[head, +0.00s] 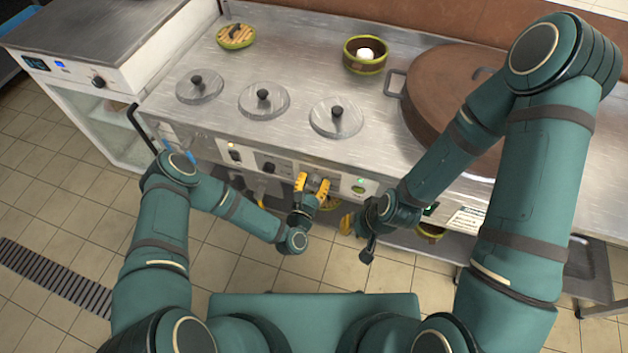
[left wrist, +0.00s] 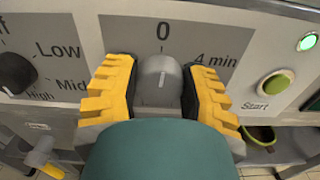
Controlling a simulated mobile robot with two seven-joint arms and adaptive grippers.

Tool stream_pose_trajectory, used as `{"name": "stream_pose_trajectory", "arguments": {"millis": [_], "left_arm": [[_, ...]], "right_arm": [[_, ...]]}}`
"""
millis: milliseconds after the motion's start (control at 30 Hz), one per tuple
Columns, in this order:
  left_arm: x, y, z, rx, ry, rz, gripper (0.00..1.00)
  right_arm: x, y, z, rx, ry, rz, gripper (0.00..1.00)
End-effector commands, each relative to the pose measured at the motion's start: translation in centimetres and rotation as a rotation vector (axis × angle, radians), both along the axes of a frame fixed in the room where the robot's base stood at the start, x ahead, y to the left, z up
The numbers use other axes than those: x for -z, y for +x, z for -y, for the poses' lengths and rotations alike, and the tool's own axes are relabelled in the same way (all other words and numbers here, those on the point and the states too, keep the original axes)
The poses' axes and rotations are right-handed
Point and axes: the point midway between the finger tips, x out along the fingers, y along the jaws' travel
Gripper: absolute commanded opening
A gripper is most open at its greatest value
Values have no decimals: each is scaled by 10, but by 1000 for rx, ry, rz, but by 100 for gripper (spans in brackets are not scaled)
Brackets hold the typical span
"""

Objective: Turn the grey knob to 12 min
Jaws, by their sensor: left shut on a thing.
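The grey knob (left wrist: 161,80) is on the front panel in the left wrist view. Its white pointer line points up to the 0 mark. Labels "0" and "4 min" show on the dial plate (left wrist: 185,35); the lower part of the dial is hidden by my gripper. My left gripper (left wrist: 161,90) has its yellow fingers on both sides of the knob, shut on it. In the head view my left gripper (head: 312,184) is at the counter's front panel. My right gripper (head: 356,236) is lower and to the right, away from the panel; its finger opening is unclear.
A green Start button (left wrist: 275,84) and a lit green lamp (left wrist: 307,42) are right of the knob. A black heat knob (left wrist: 14,72) with Low, Mid and High is to the left. Several lidded pots, including one lid (head: 336,118), sit in the counter above.

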Motion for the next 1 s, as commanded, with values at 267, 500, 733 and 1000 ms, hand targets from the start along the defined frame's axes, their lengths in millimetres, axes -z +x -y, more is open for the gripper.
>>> {"name": "stream_pose_trajectory", "arguments": {"millis": [267,500,733,1000], "left_arm": [[0,1,0,-4,198,66,9],[0,0,2,-2,415,137,9],[1,0,3,-2,623,205,9],[1,0,3,-2,868,285,9]], "right_arm": [[0,0,0,0,0,0,18],[0,0,0,0,0,0,18],[0,0,0,0,0,0,18],[0,0,0,0,0,0,18]]}}
